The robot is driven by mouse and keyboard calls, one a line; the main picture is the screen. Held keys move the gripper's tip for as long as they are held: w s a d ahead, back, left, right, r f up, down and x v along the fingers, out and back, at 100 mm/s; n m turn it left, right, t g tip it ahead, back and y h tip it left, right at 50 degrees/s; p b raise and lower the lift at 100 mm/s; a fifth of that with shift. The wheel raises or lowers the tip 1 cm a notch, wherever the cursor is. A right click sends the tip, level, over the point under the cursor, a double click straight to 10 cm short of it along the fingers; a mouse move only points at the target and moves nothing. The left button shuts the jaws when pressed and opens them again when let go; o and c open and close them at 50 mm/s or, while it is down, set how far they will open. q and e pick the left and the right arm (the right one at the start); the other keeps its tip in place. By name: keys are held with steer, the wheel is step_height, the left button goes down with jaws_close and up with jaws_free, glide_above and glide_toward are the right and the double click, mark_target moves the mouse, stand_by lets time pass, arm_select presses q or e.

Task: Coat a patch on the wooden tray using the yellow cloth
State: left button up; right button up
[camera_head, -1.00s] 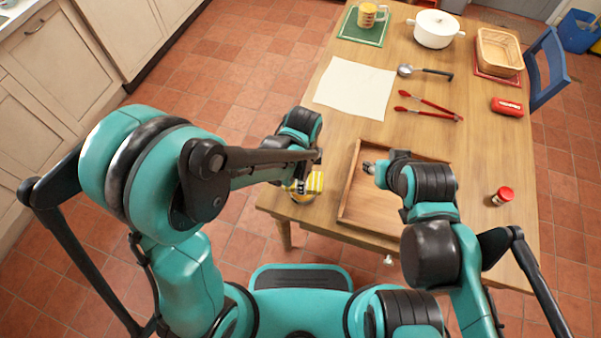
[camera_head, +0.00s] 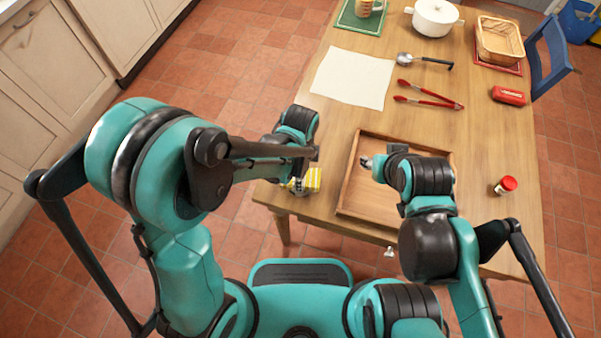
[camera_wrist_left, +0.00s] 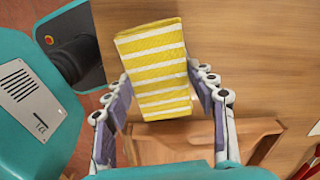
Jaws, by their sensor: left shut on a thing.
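The yellow cloth (camera_wrist_left: 157,65) has white stripes and looks folded into a block. It sits between the fingers of my left gripper (camera_wrist_left: 162,80), which is shut on it. In the head view the yellow cloth (camera_head: 314,178) shows at the table's front left corner, left of the wooden tray (camera_head: 347,203), outside its rim. Part of the tray (camera_wrist_left: 195,130) also shows below the cloth in the left wrist view. My right gripper (camera_head: 367,162) is over the tray's far left part; its fingers are too small to judge. My right arm hides much of the tray.
A red-lidded jar (camera_head: 506,186) stands right of the tray. Red tongs (camera_head: 428,101), a ladle (camera_head: 425,60) and a cream sheet (camera_head: 353,78) lie beyond it. A white pot (camera_head: 434,18), a basket (camera_head: 500,40) and a red case (camera_head: 508,95) are farther back.

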arm_select(q)
steer(key=shift+f+b, duration=0.55)
steer(key=shift+b, duration=0.05)
stand_by(1.6)
steer(key=shift+r+p, duration=2.65)
steer(key=shift+r, duration=0.85)
